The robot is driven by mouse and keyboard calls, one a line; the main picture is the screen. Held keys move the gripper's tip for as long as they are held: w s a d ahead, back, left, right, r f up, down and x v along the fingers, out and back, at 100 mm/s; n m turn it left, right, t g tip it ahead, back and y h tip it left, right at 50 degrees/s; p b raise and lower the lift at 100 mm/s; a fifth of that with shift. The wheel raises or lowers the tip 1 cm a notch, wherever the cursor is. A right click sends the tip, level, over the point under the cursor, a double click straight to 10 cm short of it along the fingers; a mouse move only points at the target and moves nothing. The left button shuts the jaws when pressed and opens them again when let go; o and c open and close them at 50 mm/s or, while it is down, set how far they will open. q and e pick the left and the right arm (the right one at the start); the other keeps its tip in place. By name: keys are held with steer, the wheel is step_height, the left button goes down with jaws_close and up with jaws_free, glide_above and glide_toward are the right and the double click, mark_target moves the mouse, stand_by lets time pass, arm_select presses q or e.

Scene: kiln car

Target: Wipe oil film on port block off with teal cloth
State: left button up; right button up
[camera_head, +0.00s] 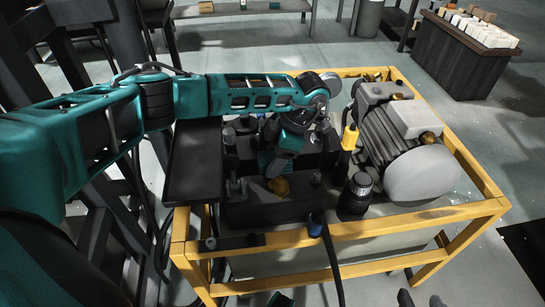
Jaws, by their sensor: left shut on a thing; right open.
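My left arm reaches in from the left over the yellow-framed bench. An amber patch (279,187), which looks like the oil film, shows on the block just in front of the gripper. I cannot tell whether the cloth touches the block. The tips of my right gripper (421,300) show at the bottom edge, apart and empty, away from the block.
A grey motor (392,140) fills the bench's right side. A black cylinder (355,193) and an upright yellow-and-black item (348,140) stand beside the block. A black hose (332,262) hangs over the yellow frame (440,218).

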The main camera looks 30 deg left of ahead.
mark_target(269, 188)
arm_select(q)
steer(key=shift+f, duration=0.9)
stand_by(0.8)
steer(key=shift+s+d+r+p, duration=0.2)
steer(key=shift+s+d+p, duration=0.45)
steer(key=shift+s+p, duration=0.35)
steer(key=shift+s+d+p, duration=0.65)
steer(key=shift+s+p, duration=0.05)
steer(key=shift+p, duration=0.1)
steer(key=shift+s+d+f, duration=0.15)
